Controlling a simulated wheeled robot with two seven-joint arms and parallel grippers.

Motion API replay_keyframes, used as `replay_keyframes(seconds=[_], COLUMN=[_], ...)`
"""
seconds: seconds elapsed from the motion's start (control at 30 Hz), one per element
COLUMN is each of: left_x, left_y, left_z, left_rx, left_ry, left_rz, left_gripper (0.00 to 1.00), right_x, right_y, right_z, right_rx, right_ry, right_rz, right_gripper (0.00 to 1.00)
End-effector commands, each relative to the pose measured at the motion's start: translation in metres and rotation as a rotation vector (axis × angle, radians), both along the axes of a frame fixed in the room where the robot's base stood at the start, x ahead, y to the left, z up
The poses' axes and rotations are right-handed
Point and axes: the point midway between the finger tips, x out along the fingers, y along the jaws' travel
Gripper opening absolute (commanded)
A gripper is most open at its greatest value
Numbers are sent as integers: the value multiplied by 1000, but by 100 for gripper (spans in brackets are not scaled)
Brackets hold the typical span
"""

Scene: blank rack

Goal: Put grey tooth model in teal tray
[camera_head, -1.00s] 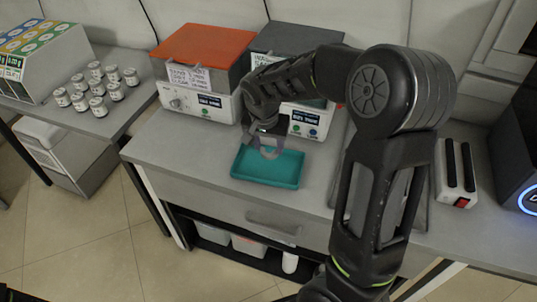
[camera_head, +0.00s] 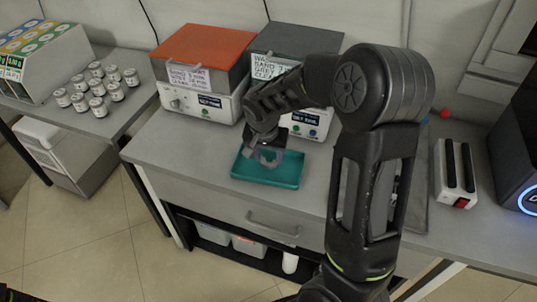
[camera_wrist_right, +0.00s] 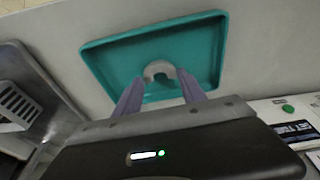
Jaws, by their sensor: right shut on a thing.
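The teal tray (camera_head: 268,180) lies on the grey bench top in front of the two boxed units. It fills the upper middle of the right wrist view (camera_wrist_right: 110,62). The grey tooth model (camera_wrist_right: 160,70) is a small arch between the fingertips of my right gripper (camera_wrist_right: 160,90). In the head view my right gripper (camera_head: 264,155) points down over the tray, shut on the model, which is partly hidden there. I cannot tell whether the model touches the tray floor. My left gripper is not in view.
An orange-lidded unit (camera_head: 203,60) and a dark-lidded unit (camera_head: 290,45) stand behind the tray. A white device with black bars (camera_head: 456,175) is at right. Several small jars (camera_head: 98,88) stand on the left table. Bench in front of the tray is clear.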

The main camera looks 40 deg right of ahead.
Motion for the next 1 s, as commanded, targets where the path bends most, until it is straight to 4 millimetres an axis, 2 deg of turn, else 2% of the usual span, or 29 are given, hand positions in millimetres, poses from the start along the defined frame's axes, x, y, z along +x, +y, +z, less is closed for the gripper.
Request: replay_keyframes(seconds=[0.03,0.07,0.3,0.73,0.87,1.0], left_x=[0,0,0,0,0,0], left_y=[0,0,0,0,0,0], left_z=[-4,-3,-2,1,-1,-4], left_rx=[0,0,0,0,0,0], left_ry=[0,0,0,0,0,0], left_rz=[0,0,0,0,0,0], left_gripper=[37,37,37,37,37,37], right_x=[0,0,0,0,-2,-6], right_y=[0,0,0,1,4,9], right_z=[-3,-3,-2,5,22,49], right_rx=[0,0,0,1,0,0], right_ry=[0,0,0,-2,-5,-7], right_rz=[0,0,0,0,0,-1], right_gripper=[22,49,68,70,70,70])
